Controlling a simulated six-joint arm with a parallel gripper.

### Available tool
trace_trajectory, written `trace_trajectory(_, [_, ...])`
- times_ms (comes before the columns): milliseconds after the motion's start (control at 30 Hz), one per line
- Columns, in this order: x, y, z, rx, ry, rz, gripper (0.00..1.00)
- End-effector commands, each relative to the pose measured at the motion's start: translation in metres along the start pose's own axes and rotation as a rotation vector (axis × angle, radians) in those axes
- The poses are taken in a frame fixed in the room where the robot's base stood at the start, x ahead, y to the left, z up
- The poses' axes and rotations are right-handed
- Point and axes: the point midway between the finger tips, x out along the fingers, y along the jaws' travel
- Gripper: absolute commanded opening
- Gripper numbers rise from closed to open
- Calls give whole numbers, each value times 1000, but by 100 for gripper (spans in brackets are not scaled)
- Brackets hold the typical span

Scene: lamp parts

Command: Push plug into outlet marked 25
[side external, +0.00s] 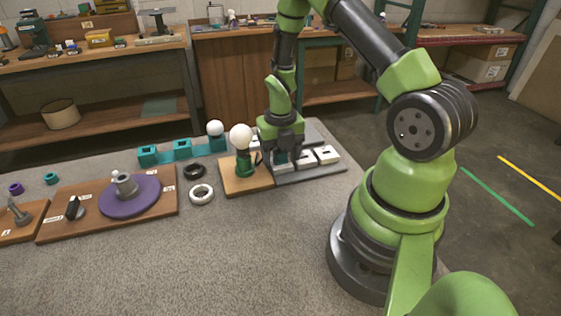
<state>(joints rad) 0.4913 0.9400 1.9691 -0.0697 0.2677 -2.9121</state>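My gripper (282,152) points down over the left end of a grey board (312,173). White outlet blocks stand on this board: a left one (284,168) right under my gripper, a middle one (306,158) and a right one (327,154). Their markings are too small to read, so I cannot tell which is 25. A dark teal piece shows between my gripper and the left block; I cannot tell whether it is the plug. The fingers are dark and small here, and their opening is not clear.
A lamp with a white bulb (241,137) and green base (244,166) stands on a wooden board (240,184), close left of my gripper. The front table is clear.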

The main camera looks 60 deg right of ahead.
Motion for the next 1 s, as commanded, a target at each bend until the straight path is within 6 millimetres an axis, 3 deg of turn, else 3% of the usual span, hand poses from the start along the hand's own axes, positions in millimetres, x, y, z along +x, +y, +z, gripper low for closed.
trace_trajectory(333, [-10,0,1,1,-3,1,63])
trace_trajectory(700, [-76,0,1,1,-6,2,63])
trace_trajectory(1000, [-109,4,-2,70,-18,9,63])
